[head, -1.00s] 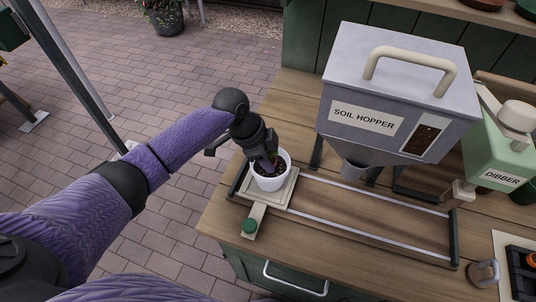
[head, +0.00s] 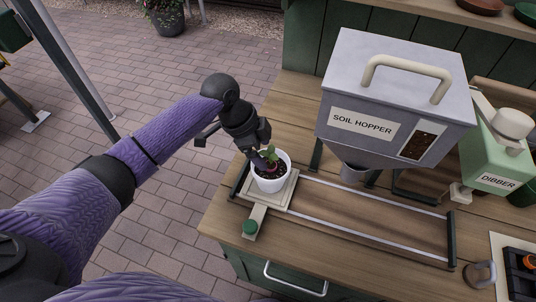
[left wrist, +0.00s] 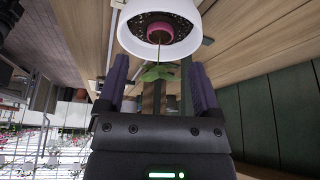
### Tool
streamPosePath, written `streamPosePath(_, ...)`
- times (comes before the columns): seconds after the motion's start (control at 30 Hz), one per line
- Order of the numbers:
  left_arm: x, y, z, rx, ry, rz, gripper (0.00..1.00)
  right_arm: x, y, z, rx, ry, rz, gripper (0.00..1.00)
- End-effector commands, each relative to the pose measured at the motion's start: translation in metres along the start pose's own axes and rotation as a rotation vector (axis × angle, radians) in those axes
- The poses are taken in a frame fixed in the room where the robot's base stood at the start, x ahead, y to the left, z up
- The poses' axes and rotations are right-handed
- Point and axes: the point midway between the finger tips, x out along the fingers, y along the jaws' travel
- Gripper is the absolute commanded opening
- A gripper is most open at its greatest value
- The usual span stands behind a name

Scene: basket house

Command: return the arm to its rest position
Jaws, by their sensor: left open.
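My left arm comes in from the left in the head view, and its gripper (head: 262,150) is just above the rim of a white pot (head: 270,181). A small green seedling (head: 269,154) stands in the dark soil of the pot. In the left wrist view the gripper (left wrist: 160,88) has its two fingers apart, with the seedling's leaves (left wrist: 158,74) between them and not pinched. The white pot (left wrist: 203,42) is beyond the fingertips, with a pink ring-like base (left wrist: 160,32) around the stem. My right gripper is in neither view.
The pot stands on a cream carriage plate (head: 285,192) at the left end of rails (head: 370,237) on the wooden bench (head: 225,212). A grey soil hopper (head: 390,90) and a green dibber (head: 492,160) stand to the right. Paved floor lies open to the left.

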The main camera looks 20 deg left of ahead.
Motion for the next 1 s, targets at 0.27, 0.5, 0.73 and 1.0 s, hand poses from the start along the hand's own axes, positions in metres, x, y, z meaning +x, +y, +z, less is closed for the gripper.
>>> streamPosePath(0.27, -0.054, 0.0, 0.0, 0.0, -0.001, -0.001, 0.83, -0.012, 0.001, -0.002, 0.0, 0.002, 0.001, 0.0)
streamPosePath(0.5, -0.057, 0.0, 0.0, -0.001, -0.001, 0.001, 0.83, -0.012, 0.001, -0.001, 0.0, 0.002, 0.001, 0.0)
streamPosePath(0.73, -0.057, 0.0, 0.0, 0.0, -0.001, 0.001, 0.83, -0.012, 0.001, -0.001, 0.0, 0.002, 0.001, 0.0)
streamPosePath(1.0, -0.042, 0.013, -0.002, -0.014, -0.007, 0.008, 0.83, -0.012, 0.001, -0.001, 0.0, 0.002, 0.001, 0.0)
